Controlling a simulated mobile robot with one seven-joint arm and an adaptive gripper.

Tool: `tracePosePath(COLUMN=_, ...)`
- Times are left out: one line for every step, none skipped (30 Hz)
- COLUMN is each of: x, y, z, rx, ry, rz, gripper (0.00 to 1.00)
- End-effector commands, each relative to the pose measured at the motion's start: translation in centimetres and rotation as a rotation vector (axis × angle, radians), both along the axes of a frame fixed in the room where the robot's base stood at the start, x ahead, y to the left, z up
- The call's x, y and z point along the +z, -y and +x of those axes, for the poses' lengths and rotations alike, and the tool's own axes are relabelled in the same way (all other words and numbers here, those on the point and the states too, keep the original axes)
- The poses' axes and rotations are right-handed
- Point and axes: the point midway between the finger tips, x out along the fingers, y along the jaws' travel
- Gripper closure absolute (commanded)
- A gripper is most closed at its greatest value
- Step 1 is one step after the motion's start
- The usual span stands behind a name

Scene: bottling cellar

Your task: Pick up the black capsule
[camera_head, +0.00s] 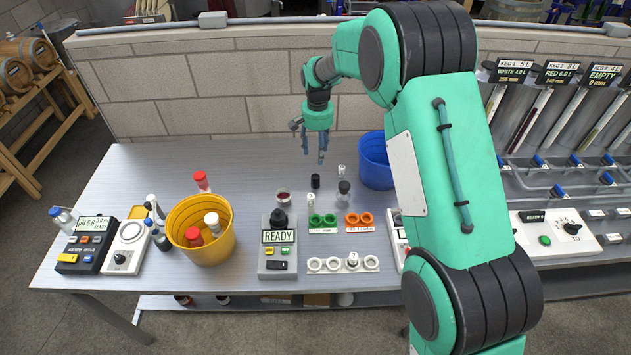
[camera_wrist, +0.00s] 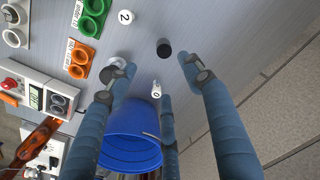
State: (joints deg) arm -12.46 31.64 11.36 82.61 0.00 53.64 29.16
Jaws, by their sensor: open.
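The black capsule (camera_head: 315,181) is a small dark cylinder standing on the grey bench near the middle, left of a white-capped vial (camera_head: 341,171). In the wrist view the black capsule (camera_wrist: 163,49) sits in the upper middle, just beyond my fingertips. My gripper (camera_head: 314,157) hangs above the bench, its fingers pointing down over the area of the capsule. In the wrist view my gripper (camera_wrist: 158,75) has its blue fingers spread apart, with nothing between them that they hold. The capsule stands apart from the fingers.
A blue bucket (camera_head: 376,174) is right of the capsule, and a black-topped jar (camera_head: 343,191) stands close by. Green rings (camera_head: 322,222) and orange rings (camera_head: 358,221) lie nearer the front. A yellow bucket (camera_head: 229,243) is left.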

Motion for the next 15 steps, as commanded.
tracePosePath(x=-0.8, y=-0.3, z=0.3, rx=-0.002, ry=-0.006, rz=-0.001, gripper=0.49)
tracePosePath(x=-1.2, y=-0.4, z=0.4, rx=-0.003, ry=-0.008, rz=-0.002, gripper=0.49)
tracePosePath(x=-1.5, y=-0.5, z=0.5, rx=-0.004, ry=-0.009, rz=-0.002, gripper=0.49)
tracePosePath(x=-1.6, y=-0.6, z=0.6, rx=-0.005, ry=-0.010, rz=-0.002, gripper=0.49)
tracePosePath(x=-1.8, y=-0.6, z=0.7, rx=-0.006, ry=-0.011, rz=-0.002, gripper=0.49)
tracePosePath(x=-1.9, y=-0.7, z=0.7, rx=-0.006, ry=-0.012, rz=-0.003, gripper=0.49)
tracePosePath(x=-2.0, y=-0.7, z=0.7, rx=-0.007, ry=-0.012, rz=-0.002, gripper=0.49)
tracePosePath(x=-2.0, y=-0.7, z=0.7, rx=-0.007, ry=-0.012, rz=-0.002, gripper=0.49)
tracePosePath(x=-2.0, y=-0.7, z=0.7, rx=-0.007, ry=-0.012, rz=-0.002, gripper=0.49)
tracePosePath(x=-2.0, y=-0.7, z=0.7, rx=-0.007, ry=-0.012, rz=-0.002, gripper=0.49)
tracePosePath(x=-2.0, y=-0.7, z=0.7, rx=-0.007, ry=-0.012, rz=-0.002, gripper=0.49)
tracePosePath(x=-2.0, y=-0.7, z=0.7, rx=-0.007, ry=-0.012, rz=-0.002, gripper=0.49)
tracePosePath(x=-2.0, y=-0.7, z=0.7, rx=-0.007, ry=-0.012, rz=-0.002, gripper=0.49)
tracePosePath(x=-2.0, y=-0.7, z=0.7, rx=-0.007, ry=-0.012, rz=-0.002, gripper=0.49)
tracePosePath(x=-2.0, y=-0.7, z=0.7, rx=-0.007, ry=-0.012, rz=-0.002, gripper=0.49)
